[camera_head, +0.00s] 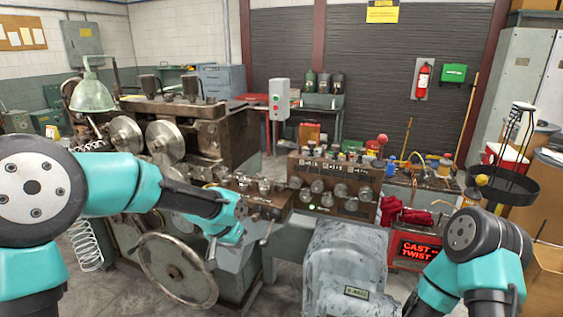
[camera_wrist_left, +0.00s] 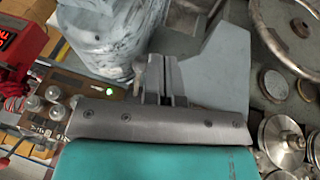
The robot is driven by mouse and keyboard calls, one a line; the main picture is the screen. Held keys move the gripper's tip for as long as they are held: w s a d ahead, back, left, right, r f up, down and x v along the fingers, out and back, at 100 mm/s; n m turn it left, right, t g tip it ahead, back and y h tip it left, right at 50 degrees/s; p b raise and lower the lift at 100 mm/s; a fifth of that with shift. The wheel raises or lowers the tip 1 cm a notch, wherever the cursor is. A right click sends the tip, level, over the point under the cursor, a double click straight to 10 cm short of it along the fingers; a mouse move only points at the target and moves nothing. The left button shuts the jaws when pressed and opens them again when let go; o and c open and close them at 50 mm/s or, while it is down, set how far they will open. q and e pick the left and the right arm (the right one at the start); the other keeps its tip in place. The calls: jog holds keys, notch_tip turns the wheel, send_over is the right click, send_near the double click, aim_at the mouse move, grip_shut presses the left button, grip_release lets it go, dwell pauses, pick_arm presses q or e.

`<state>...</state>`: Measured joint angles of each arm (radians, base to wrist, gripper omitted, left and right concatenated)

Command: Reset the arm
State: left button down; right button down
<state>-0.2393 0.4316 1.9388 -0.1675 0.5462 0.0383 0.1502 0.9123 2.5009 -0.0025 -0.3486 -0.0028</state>
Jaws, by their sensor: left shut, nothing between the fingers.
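My left arm reaches in from the left in the head view, in front of the spring coiler (camera_head: 195,150). My left gripper (camera_head: 211,254) points down beside the machine's large handwheel (camera_head: 165,268). In the left wrist view its two fingers (camera_wrist_left: 165,78) are together, with nothing between them. Part of my right arm shows at the lower right of the head view; its gripper is not visible.
The control panel (camera_head: 335,185) with several knobs and a lit green lamp stands right of the gripper. A grey motor housing (camera_head: 348,268) is in front of it. A red "CAST TWIST" box (camera_head: 418,250) and a coiled spring (camera_head: 86,245) flank the area.

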pick_arm(q)
jog(key=s+a+f+n+g, duration=0.1)
jog(key=s+f, duration=0.4)
jog(key=f, duration=0.4)
jog(key=s+a+f+n, duration=0.15)
jog(key=s+f, duration=0.25)
jog(key=f, duration=0.5)
jog(key=s+a+f+n+g, duration=0.1)
jog(key=s+a+f, duration=0.1)
jog(key=s+f, duration=0.5)
jog(key=s+a+f+n, duration=0.1)
jog(key=s+f, duration=0.7)
jog(key=f, duration=0.1)
jog(key=shift+a+n, duration=0.35)
